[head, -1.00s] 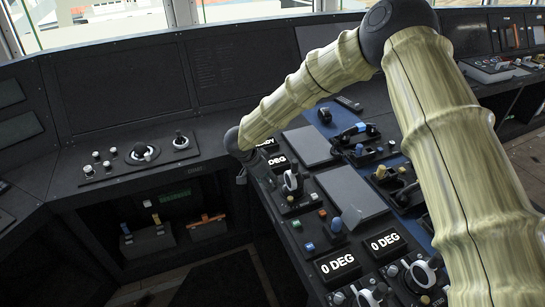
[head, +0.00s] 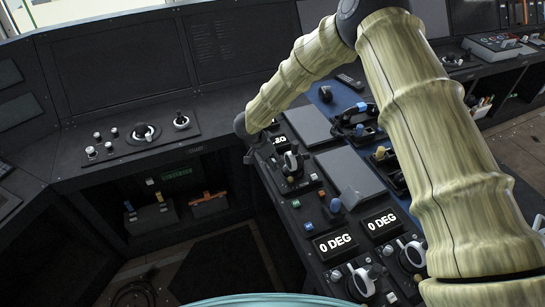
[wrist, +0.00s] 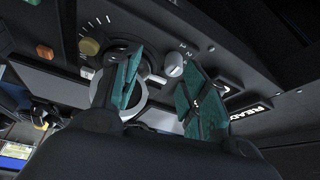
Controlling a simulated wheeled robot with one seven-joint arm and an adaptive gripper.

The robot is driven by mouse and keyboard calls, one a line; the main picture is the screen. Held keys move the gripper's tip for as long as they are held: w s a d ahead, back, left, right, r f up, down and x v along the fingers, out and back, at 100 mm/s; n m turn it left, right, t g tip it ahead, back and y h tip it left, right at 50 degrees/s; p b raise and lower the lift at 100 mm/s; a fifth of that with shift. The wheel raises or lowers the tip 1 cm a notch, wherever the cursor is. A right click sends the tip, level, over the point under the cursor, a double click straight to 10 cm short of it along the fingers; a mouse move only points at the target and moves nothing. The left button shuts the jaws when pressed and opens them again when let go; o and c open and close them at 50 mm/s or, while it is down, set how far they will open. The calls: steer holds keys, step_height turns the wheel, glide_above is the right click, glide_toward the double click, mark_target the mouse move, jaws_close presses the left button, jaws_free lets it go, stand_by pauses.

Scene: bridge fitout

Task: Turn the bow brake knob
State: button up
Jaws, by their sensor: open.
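In the wrist view my gripper (wrist: 165,62) is open, its two teal fingers apart and pointing at the console panel. A small pale knob (wrist: 173,66) with a slot line and small digits beside it shows between the fingertips. No label naming it the bow brake knob is readable. I cannot tell whether either finger touches it. A larger white ring-shaped dial handle (wrist: 133,103) lies behind the left finger and is partly covered. In the head view the end of my arm is at the console's far left corner, and the small knob cannot be made out there.
A yellow button (wrist: 89,46) and an orange button (wrist: 45,52) sit left of the dial. In the head view, white-handled dials (head: 364,281) and "0 DEG" displays (head: 335,244) stand nearer on the console.

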mark_target(273, 159)
steer(key=shift+w+d+f, duration=0.15)
steer(key=shift+w+f, duration=0.15)
steer(key=shift+f, duration=0.15)
steer(key=shift+g, duration=0.3)
steer(key=w+f, duration=0.3)
steer(key=shift+w+d+f, duration=0.1)
steer(key=shift+w+f, duration=0.15)
steer(key=shift+f, duration=0.05)
steer(key=shift+s+r, duration=0.15)
steer(key=shift+s, duration=0.05)
steer(key=shift+s+r, duration=0.5)
steer(key=shift+s, duration=0.05)
steer(key=c, duration=0.5)
steer(key=shift+s+r, duration=0.15)
steer(key=c, duration=0.4)
steer(key=shift+w+f, duration=0.2)
steer(key=shift+f, duration=0.2)
jaws_close()
